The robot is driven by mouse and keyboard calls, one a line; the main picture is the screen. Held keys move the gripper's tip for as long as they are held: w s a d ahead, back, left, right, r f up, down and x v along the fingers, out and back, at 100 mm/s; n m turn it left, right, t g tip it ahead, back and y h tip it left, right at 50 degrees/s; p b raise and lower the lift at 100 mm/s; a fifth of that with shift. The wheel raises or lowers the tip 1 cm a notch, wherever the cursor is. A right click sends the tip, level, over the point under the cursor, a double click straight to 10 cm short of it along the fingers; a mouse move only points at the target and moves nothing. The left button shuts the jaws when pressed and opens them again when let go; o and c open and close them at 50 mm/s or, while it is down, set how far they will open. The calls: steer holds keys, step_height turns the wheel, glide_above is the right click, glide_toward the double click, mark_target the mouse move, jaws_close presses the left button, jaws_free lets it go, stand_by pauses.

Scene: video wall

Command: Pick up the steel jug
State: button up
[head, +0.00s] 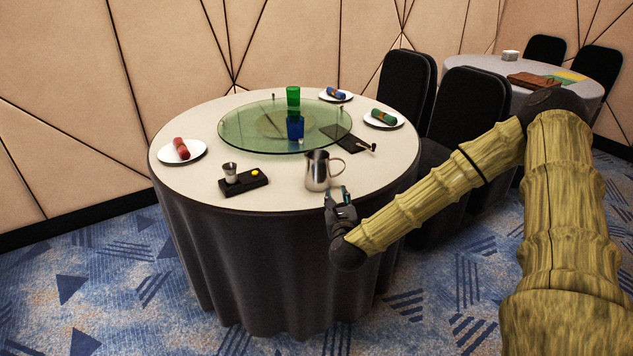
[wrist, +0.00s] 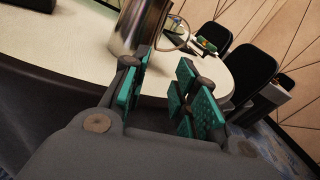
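The steel jug (head: 317,171) stands upright near the front edge of the round table (head: 285,200). Its handle points to the right in the head view. My gripper (head: 338,192) is just in front of and slightly right of the jug, by the table's front edge. In the wrist view the jug (wrist: 143,27) rises beyond the fingertips, its top cut off by the frame. The green-padded fingers of my gripper (wrist: 165,75) are spread apart with nothing between them. I cannot tell whether a fingertip touches the jug.
A glass turntable (head: 240,132) carries a green cup (head: 293,97) and a blue cup (head: 295,128). Left of the jug is a black tray (head: 245,184) with a small metal cup (head: 230,171). Plates with rolled napkins lie around the rim. Black chairs (head: 465,110) stand at right.

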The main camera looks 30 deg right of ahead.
mark_target(343, 170)
steer(key=shift+w+d+r+m+h+p, duration=0.1)
steer(key=shift+w+d+r+m+h, duration=0.3)
steer(key=shift+w+d, duration=1.1)
steer(key=shift+w+d+r+m+h+p, duration=0.2)
steer(key=shift+w+d+m, duration=0.35)
steer(key=shift+w+d, duration=0.95)
steer(key=shift+w+d+r+m+h+p, duration=0.15)
steer(key=shift+w+d+r+m, duration=0.25)
steer(key=shift+w+d, duration=1.1)
steer(key=shift+w+a, duration=0.55)
steer(key=shift+a, duration=0.05)
jaws_close()
